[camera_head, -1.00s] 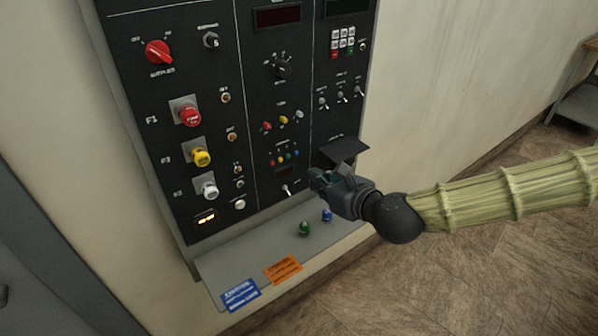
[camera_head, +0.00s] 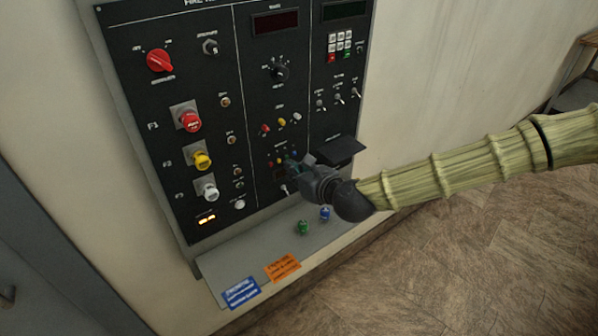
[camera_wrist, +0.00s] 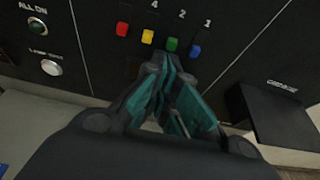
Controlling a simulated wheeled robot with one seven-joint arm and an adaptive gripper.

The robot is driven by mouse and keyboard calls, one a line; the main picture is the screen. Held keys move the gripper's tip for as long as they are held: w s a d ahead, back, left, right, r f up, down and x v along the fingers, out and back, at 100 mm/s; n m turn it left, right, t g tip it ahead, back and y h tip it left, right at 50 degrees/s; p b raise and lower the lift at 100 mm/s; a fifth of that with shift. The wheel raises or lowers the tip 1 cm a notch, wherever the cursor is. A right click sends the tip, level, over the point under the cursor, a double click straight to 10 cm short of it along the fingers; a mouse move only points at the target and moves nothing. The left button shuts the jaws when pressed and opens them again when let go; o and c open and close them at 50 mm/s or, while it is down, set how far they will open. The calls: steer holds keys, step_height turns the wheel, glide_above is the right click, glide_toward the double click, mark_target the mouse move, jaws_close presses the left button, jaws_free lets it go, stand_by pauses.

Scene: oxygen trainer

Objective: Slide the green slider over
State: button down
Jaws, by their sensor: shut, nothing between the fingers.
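The green slider (camera_wrist: 172,44) is one of a row of small coloured sliders on the black control panel (camera_head: 215,70). It sits between the yellow slider (camera_wrist: 147,36) and the blue slider (camera_wrist: 195,51); the red slider (camera_wrist: 122,28) is at the left end. My gripper (camera_wrist: 172,62) is shut and empty, its teal fingertips just below the green slider in the wrist view. I cannot tell whether they touch it. In the head view my gripper (camera_head: 288,164) is at the slider row and partly hides it.
A black ledge (camera_head: 338,150) juts out right of my gripper; it also shows in the wrist view (camera_wrist: 275,115). Below, a grey shelf (camera_head: 250,250) carries a green knob (camera_head: 303,227) and a blue knob (camera_head: 325,213). A toggle switch (camera_head: 284,189) is just below my gripper.

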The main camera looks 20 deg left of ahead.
steer(key=shift+a, duration=0.1)
stand_by(0.3)
steer(key=shift+w+r, duration=0.1)
steer(key=shift+r, duration=0.85)
steer(key=p+v, duration=0.1)
steer(key=v, duration=0.9)
steer(key=shift+f, duration=0.1)
